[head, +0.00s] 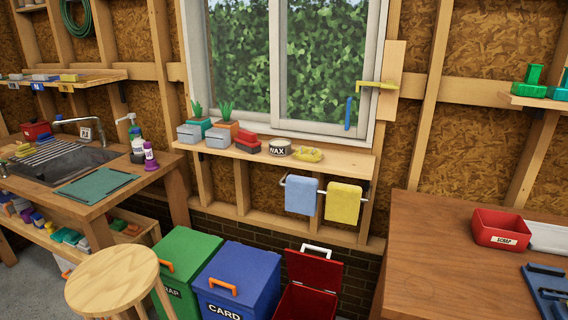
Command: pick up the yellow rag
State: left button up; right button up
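The yellow rag (343,203) hangs folded over a metal rail (317,189) below the window shelf. A light blue rag (301,195) hangs to its left on the same rail, with a narrow gap between them. Neither of my grippers shows in the head view, so nothing is seen touching the rag.
Below the rail stands a red bin (308,300) with its lid up, beside a blue bin (237,280) and a green bin (187,265). A stool (112,280) stands front left. A workbench (425,250) with a red scrap tray (500,229) is at right.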

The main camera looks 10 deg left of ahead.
aim_at(311, 154)
jog(key=i+j, duration=0.6)
jog(key=j, duration=0.15)
jog(key=i+j+z, duration=0.1)
jog(key=z, duration=0.25)
jog(key=i+j+z, duration=0.1)
jog(key=j+z, duration=0.15)
jog(key=z, duration=0.15)
jog(key=j+z, duration=0.2)
jog(key=z, duration=0.15)
jog(key=i, duration=0.05)
